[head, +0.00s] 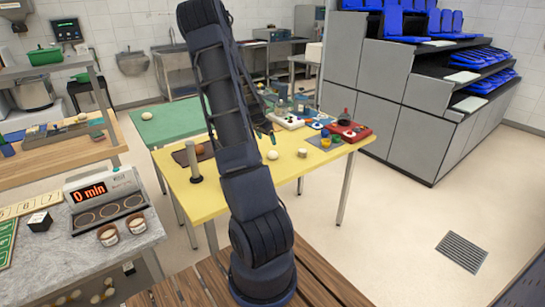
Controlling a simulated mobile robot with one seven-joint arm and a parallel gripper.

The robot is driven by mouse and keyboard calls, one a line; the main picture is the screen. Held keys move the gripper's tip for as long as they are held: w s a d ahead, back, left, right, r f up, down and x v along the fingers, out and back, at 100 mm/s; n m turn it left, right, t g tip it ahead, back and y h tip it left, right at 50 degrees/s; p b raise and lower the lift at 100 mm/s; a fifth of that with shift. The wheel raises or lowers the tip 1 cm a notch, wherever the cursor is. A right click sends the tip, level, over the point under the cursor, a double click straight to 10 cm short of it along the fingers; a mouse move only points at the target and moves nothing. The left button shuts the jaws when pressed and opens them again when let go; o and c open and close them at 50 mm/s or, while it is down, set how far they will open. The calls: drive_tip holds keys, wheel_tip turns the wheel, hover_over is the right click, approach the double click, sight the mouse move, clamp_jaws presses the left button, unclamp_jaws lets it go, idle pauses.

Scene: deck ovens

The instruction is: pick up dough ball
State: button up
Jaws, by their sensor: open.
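A small round pale ball (272,155), which looks like the dough ball, sits on the yellow table (235,172) just right of my arm. A second small pale round thing (302,152) lies to its right; I cannot tell which of the two is dough. My gripper (268,131) is over the table's far middle part, above and behind the first ball in the picture and apart from it. It is small in view, open, and seems empty. My arm hides part of the table.
A brown ball (200,149) and an upright pale cylinder (192,162) stand at the table's left. A red tray (347,131), coloured small items and jars crowd its right and back. A green table (170,125) stands behind.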

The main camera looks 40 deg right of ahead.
sight(272, 152)
drive_tip(key=x, duration=0.5)
drive_tip(key=shift+f, duration=0.25)
drive_tip(key=shift+x, duration=2.55)
drive_tip(key=shift+s+a, duration=0.1)
drive_tip(key=shift+s, duration=0.15)
drive_tip(key=c, duration=1.1)
